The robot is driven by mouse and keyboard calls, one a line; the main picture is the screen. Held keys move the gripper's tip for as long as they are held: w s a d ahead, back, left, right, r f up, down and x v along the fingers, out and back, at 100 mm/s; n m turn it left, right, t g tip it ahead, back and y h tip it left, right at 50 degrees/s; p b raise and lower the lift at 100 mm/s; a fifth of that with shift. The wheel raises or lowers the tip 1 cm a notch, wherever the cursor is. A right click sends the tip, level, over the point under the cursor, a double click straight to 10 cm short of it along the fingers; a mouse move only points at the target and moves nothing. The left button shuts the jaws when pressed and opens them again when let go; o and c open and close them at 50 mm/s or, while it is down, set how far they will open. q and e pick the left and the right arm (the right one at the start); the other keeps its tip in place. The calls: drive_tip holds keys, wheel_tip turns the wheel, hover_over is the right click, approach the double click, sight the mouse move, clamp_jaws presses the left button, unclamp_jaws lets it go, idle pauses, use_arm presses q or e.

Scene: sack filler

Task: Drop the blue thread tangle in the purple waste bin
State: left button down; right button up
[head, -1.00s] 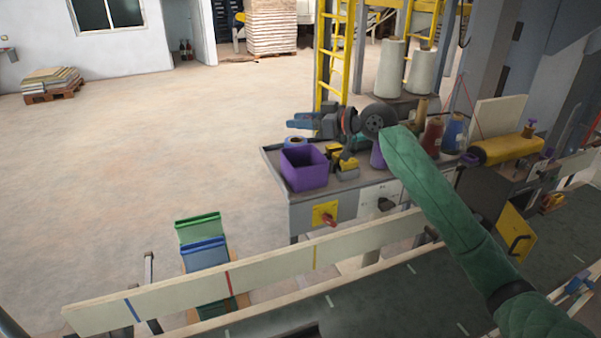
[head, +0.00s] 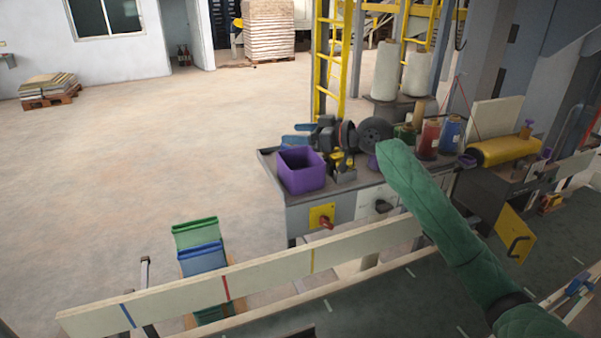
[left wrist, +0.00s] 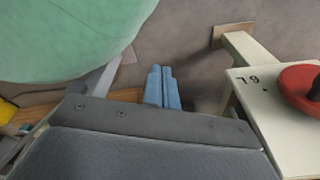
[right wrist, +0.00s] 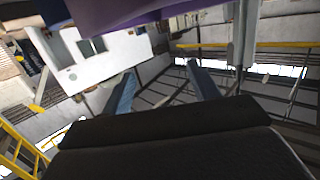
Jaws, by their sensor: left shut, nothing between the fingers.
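The purple waste bin (head: 301,171) stands at the left end of the grey workbench, its open top facing up and its inside looking empty from here. My right gripper (head: 296,134) has its blue fingers just beyond and above the bin's far rim. In the right wrist view its fingers (right wrist: 163,85) are spread, with nothing seen between them. My left gripper (left wrist: 162,88) is shut and empty in the left wrist view, and is not seen in the head view. I cannot make out the blue thread tangle in any current view.
Thread cones, including a red one (head: 428,138) and a blue one (head: 450,133), stand on the bench right of my right wrist. A red knob (head: 325,222) is on the bench front. A long pale board (head: 270,272) runs across the foreground. Open floor lies left.

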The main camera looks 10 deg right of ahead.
drive_tip(key=shift+d, duration=0.1)
use_arm(q)
drive_tip(key=w+d+r+b, duration=0.1)
drive_tip(key=w+b, duration=0.1)
drive_tip(key=w, duration=0.4)
drive_tip(key=shift+r+t+b, duration=0.2)
drive_tip(key=shift+t+b, duration=0.1)
use_arm(e)
drive_tip(key=v, duration=0.7)
drive_tip(key=shift+s+d, duration=0.2)
drive_tip(key=shift+d, duration=0.05)
